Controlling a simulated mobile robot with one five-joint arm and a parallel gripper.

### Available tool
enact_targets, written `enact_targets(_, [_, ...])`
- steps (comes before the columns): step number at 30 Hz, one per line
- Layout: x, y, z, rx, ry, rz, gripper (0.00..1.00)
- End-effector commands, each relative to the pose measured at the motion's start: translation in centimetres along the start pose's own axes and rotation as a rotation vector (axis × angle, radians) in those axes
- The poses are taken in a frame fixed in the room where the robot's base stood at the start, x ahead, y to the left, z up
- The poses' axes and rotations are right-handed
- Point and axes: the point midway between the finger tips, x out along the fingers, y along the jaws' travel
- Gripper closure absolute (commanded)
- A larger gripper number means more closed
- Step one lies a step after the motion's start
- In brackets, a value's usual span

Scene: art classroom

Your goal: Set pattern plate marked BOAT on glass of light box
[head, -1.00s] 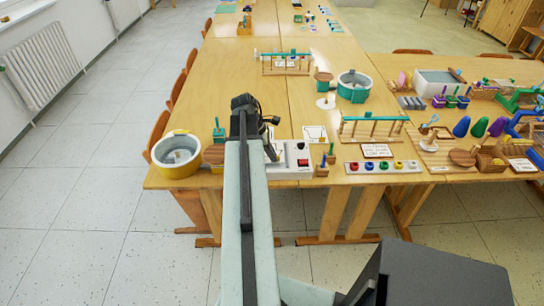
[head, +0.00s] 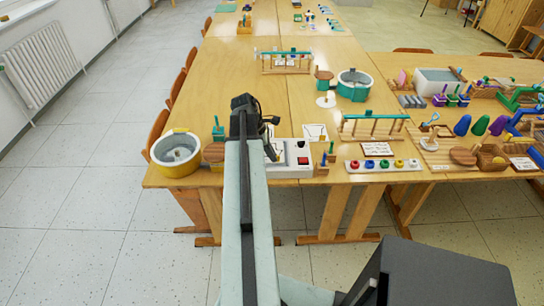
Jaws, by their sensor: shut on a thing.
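The white light box (head: 291,166) with a red switch stands at the front edge of the near table. My arm covers its left part. My gripper (head: 271,146) is over the left part of the box, seen from behind. It is shut on a thin plate, mostly hidden by the wrist. I take this for the pattern plate, but no BOAT marking is readable. I cannot tell whether it touches the glass. A pale sheet with a dark outline (head: 315,131) lies behind the box; its marking is too small to read.
A yellow-rimmed tub (head: 176,156) stands left of my arm. A green-barred rack (head: 374,126) stands behind these. The table's middle left is clear.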

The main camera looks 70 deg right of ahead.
Motion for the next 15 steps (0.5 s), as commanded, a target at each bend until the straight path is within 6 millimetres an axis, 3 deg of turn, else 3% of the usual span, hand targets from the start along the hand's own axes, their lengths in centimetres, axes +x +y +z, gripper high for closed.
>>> enact_targets(15, [1.06,0.01,-0.47,0.0,0.0,0.0,1.0])
